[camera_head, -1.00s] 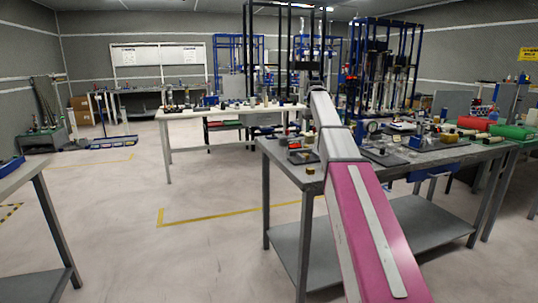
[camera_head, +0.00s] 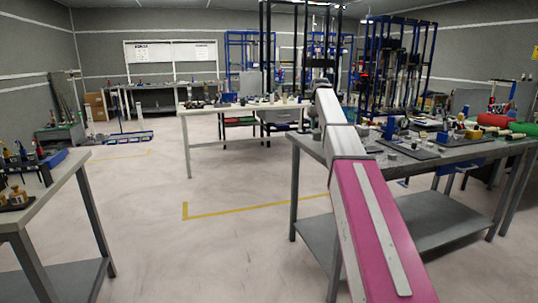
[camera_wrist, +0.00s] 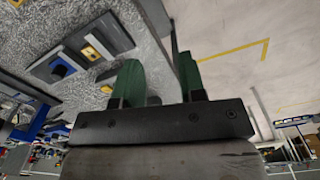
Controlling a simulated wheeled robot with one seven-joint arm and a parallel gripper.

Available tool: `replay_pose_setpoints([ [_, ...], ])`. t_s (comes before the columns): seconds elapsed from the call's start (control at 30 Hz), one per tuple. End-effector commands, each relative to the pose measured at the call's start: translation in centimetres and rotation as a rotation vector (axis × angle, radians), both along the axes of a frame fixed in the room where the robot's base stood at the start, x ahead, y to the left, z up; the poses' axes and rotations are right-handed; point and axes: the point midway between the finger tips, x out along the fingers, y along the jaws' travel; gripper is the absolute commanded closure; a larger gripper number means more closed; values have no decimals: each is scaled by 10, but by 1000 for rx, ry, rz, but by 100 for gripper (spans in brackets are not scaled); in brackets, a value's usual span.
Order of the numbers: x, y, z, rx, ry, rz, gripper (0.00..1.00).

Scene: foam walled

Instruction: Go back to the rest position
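My arm (camera_head: 370,215) reaches forward over the left end of the grey workbench (camera_head: 460,155) in the head view. My gripper is hidden behind the arm there. In the wrist view my gripper (camera_wrist: 160,78) shows two green fingers standing apart, with nothing visible between them. A grey worktop (camera_wrist: 60,25) with dark plates lies beyond the fingers on the left. The floor shows on the right.
Another table (camera_head: 50,185) with small brass and dark items stands at the left. A long light table (camera_head: 205,112) stands farther back. Open floor (camera_head: 170,240) with yellow tape (camera_head: 250,211) lies between them. Blue frames (camera_head: 400,60) stand behind the workbench.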

Motion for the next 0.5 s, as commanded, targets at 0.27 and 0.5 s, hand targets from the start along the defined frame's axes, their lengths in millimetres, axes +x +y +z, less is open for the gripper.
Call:
replay_pose_setpoints([
  [0.27,-15,2,-38,0,2,-3,63],
  [0.5,-37,6,-88,0,2,-6,63],
])
